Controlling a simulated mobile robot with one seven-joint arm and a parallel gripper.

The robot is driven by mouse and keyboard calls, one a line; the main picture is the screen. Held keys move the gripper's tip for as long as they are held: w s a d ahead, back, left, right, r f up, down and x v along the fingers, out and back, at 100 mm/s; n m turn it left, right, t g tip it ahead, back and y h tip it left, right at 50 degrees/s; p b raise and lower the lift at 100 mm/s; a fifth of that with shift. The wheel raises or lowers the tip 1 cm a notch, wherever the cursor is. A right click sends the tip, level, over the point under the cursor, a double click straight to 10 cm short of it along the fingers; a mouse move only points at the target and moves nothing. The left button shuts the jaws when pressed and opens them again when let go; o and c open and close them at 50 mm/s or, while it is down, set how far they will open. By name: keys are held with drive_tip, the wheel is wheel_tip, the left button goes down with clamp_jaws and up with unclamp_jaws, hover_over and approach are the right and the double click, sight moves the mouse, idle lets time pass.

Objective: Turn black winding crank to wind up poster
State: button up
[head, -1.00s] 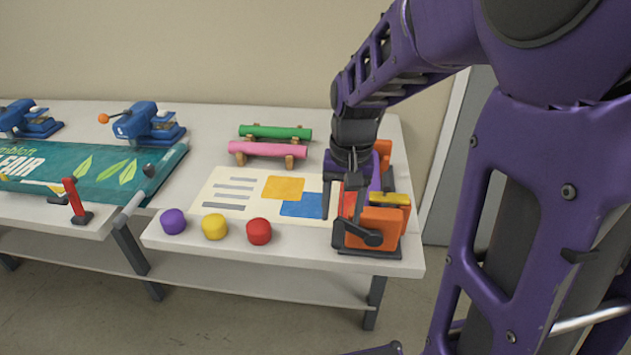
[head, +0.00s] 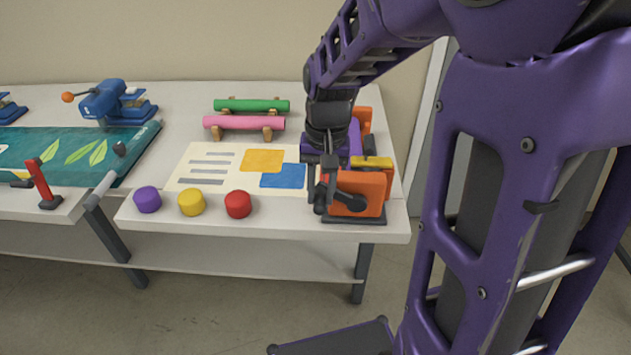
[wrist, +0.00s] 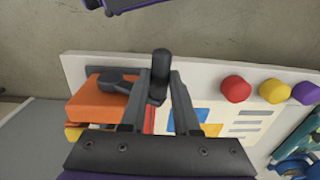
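The winder (head: 358,192) has orange end blocks and a yellow bar on a dark base, at the table's right front corner. Its black winding crank (head: 349,203) is on the front face, with the arm pointing left to the handle. The handle (wrist: 160,72) stands between my fingers in the wrist view, with the crank arm (wrist: 115,83) to its left. My gripper (head: 321,190) is shut on the handle; both fingertips lie close against its sides. The cream poster (head: 192,168), with yellow and blue patches, lies flat left of the winder. Its right edge is hidden by my gripper.
Purple (head: 147,199), yellow (head: 191,202) and red (head: 238,204) knobs line the front edge. Pink (head: 243,122) and green (head: 252,105) rolls rest behind the poster. A teal banner (head: 70,152) and blue clamp-like device (head: 110,102) are left.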

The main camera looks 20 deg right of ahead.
clamp_jaws()
idle(1.0)
